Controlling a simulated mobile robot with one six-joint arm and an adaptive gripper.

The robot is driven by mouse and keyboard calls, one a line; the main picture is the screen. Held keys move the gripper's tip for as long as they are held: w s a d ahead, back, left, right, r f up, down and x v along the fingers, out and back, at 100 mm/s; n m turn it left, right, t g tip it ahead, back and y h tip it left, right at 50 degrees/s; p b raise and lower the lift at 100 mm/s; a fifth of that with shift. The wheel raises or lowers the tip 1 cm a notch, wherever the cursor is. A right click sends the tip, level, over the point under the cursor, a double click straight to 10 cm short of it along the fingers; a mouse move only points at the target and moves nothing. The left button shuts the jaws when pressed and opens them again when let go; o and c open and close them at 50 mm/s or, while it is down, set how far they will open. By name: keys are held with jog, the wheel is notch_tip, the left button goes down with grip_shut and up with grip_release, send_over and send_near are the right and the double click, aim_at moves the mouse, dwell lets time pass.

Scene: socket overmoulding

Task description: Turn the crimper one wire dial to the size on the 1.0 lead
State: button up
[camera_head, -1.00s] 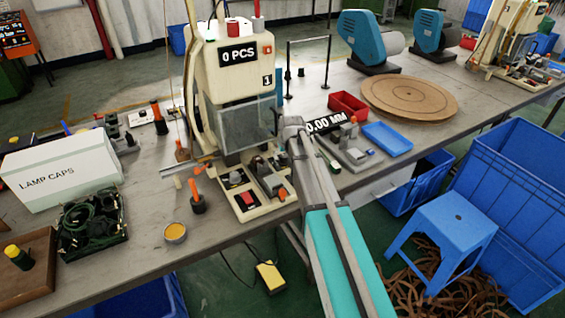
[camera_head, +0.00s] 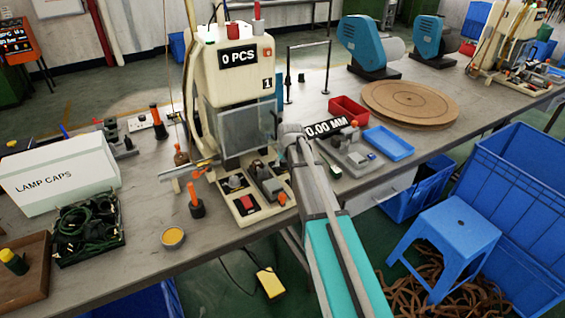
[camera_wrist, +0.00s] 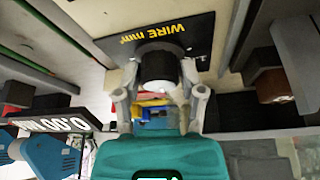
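Crimper one (camera_head: 231,62) is the cream machine with a "0 PCS" display and a "1" label, in the middle of the bench in the head view. Its wire dial (camera_wrist: 158,68) is a pale and dark round knob on a black plate (camera_wrist: 190,38) marked "WIRE mm²" in the wrist view. My gripper (camera_wrist: 160,72) has one finger on each side of the knob, very close to it. Whether the fingers touch it is unclear. In the head view my gripper (camera_head: 285,132) is at the machine's right side, and the dial is hidden. The dial's pointer and the 1.0 lead cannot be made out.
A "0.00 MM" display (camera_head: 331,127), a red bin (camera_head: 348,107) and a blue tray (camera_head: 388,143) stand right of the crimper. A lamp caps box (camera_head: 62,172) and a tray of dark green leads (camera_head: 88,228) are on the left. A blue stool (camera_head: 447,232) stands in front.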

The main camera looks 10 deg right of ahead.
jog(key=c, duration=0.4)
jog(key=shift+a, duration=0.4)
grip_shut()
jog(key=shift+d, duration=0.35)
